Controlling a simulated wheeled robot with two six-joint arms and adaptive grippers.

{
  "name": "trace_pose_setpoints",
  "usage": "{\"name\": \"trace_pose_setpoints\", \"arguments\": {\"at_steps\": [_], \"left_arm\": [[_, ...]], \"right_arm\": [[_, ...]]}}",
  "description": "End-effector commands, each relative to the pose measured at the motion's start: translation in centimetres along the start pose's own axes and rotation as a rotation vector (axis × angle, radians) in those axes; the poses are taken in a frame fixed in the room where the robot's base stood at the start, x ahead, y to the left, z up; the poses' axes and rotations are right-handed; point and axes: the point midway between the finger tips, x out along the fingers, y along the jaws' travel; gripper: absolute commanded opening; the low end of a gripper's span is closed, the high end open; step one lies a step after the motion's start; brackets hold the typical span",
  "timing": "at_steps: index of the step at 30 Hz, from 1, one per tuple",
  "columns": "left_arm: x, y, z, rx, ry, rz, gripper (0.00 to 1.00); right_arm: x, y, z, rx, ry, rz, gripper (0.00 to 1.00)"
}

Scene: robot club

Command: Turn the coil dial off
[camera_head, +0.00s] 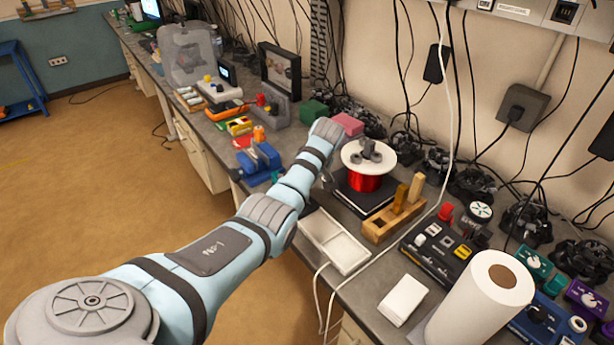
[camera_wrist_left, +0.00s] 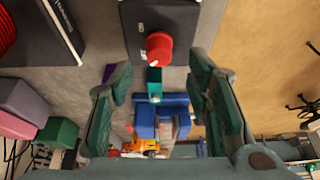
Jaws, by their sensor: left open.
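The dial is a red round knob (camera_wrist_left: 159,48) on a dark box (camera_wrist_left: 160,14) in the left wrist view. A small pale mark shows near the knob's lower edge, and small pale labels are on the box to its left. My left gripper (camera_wrist_left: 160,68) is open, with its two dark green fingers apart and the knob ahead, between the lines of the fingertips. Nothing is held. In the head view my left arm hides the dial and most of the gripper. The red wire coil (camera_head: 365,183) stands on a black base (camera_head: 350,201) right of my wrist. My right gripper is not in view.
A blue vise (camera_head: 259,162) sits left of my arm and shows below the knob in the wrist view (camera_wrist_left: 145,122). A wooden block holder (camera_head: 393,222), a white tray (camera_head: 333,240) and a paper roll (camera_head: 480,305) stand to the right. The bench is crowded.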

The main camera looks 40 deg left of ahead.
Motion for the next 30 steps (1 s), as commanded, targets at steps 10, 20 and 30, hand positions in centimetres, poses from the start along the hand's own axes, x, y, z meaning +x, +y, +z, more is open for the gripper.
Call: {"name": "trace_pose_setpoints", "arguments": {"at_steps": [10, 20, 30], "left_arm": [[-7.2, 0.0, 0.0, -0.001, -0.001, 0.001, 0.45], [-7.4, 0.0, 0.0, -0.001, -0.001, 0.000, 0.45], [-7.3, -0.2, -0.1, -0.004, -0.001, -0.001, 0.45]], "right_arm": [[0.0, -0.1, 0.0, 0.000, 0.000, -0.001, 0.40], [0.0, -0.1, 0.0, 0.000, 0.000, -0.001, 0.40], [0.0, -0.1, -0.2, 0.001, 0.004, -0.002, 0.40]]}}
